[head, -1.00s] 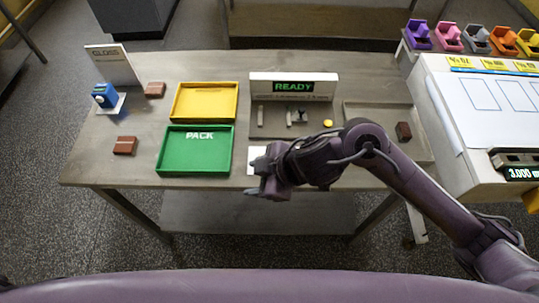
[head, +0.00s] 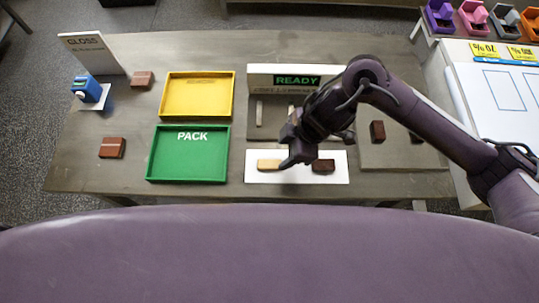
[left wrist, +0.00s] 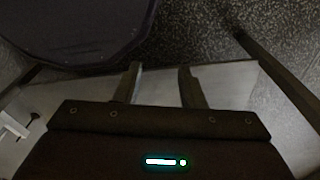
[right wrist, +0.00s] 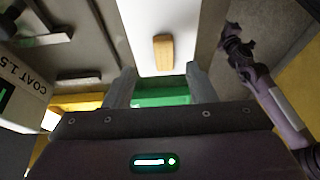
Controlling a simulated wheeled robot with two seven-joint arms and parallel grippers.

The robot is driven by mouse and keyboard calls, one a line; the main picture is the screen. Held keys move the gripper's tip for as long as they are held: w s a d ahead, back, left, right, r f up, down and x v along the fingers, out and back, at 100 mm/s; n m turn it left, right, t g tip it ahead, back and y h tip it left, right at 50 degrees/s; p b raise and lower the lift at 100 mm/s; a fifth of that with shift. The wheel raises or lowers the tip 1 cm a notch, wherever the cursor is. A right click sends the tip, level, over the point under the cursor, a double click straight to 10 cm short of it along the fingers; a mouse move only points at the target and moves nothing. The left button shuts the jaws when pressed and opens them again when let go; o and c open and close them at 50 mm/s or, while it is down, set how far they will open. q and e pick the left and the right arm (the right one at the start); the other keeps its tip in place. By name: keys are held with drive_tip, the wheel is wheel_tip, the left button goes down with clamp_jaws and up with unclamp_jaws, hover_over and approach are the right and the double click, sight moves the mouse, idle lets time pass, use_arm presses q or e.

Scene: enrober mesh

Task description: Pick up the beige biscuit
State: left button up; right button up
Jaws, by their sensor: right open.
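The beige biscuit (head: 270,164) lies on a white board (head: 258,178) at the table's front, left of a dark brown piece (head: 323,166). My right gripper (head: 292,158) is over the board, just right of the biscuit in the head view. In the right wrist view my right gripper (right wrist: 158,84) is open and empty. The beige biscuit (right wrist: 163,52) shows ahead of the gap between its fingers, apart from them. My left gripper (left wrist: 160,84) is open and empty in the left wrist view, and is outside the head view.
A green PACK tray (head: 150,166) and a yellow tray (head: 167,96) stand left of the board. Behind the board is a machine with a READY sign (head: 297,81). Brown pieces (head: 112,148) lie at the left; another dark piece (head: 377,131) lies at the right.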

sight(271, 164)
drive_tip(key=a+f, duration=0.1)
drive_tip(key=s+a+f+p, duration=0.1)
drive_tip(key=shift+f, duration=0.4)
drive_tip(key=shift+x, duration=1.1)
drive_tip(key=shift+w+f, duration=0.2)
drive_tip(key=shift+f, duration=0.05)
use_arm(q)
drive_tip(key=shift+s+r, duration=0.5)
drive_tip(key=shift+s, duration=0.3)
use_arm(e)
drive_tip(key=c, duration=0.9)
